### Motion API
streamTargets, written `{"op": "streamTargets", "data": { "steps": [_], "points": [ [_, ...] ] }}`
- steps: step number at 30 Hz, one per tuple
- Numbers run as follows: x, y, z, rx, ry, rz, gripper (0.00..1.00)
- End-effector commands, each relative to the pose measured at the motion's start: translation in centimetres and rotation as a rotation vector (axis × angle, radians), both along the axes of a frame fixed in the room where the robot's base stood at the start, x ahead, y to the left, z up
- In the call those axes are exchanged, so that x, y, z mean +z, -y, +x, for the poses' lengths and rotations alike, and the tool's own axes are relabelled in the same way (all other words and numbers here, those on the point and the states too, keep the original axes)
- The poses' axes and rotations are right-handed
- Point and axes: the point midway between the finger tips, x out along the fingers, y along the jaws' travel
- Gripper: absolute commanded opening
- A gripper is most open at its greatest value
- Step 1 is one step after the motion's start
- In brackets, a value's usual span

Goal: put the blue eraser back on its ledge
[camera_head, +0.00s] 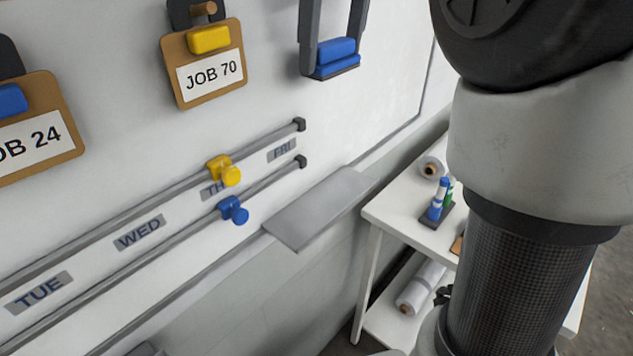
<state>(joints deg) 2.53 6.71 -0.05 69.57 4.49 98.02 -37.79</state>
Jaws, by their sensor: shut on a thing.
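The blue eraser (337,53) is at the top centre, between the two grey fingers of my gripper (332,45). My gripper is shut on it. The eraser has a blue body and a dark underside, and it shows against the white board. The ledge (320,206) is a flat grey plate at the board's lower edge, below the eraser in the picture. The ledge's top looks bare. The upper part of my gripper is cut off by the frame's top edge.
Two rails carry a yellow slider (226,171) and a blue slider (233,210) left of the ledge. Clipboards such as JOB 70 (209,64) hang at upper left. A white table (398,215) with blue and green markers stands right. My arm covers the right side.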

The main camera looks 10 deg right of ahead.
Motion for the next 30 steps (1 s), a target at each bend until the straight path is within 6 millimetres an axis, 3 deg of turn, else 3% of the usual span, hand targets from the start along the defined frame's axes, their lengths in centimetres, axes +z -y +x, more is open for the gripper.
{"op": "streamTargets", "data": {
  "steps": [21,25,30],
  "points": [
    [-19.2,0.0,-0.2,0.0,-0.006,0.0,0.56],
    [-21.6,0.0,-0.2,0.0,-0.004,0.0,0.56],
    [-23.0,0.0,-0.1,0.0,-0.002,0.0,0.56]
  ]
}}
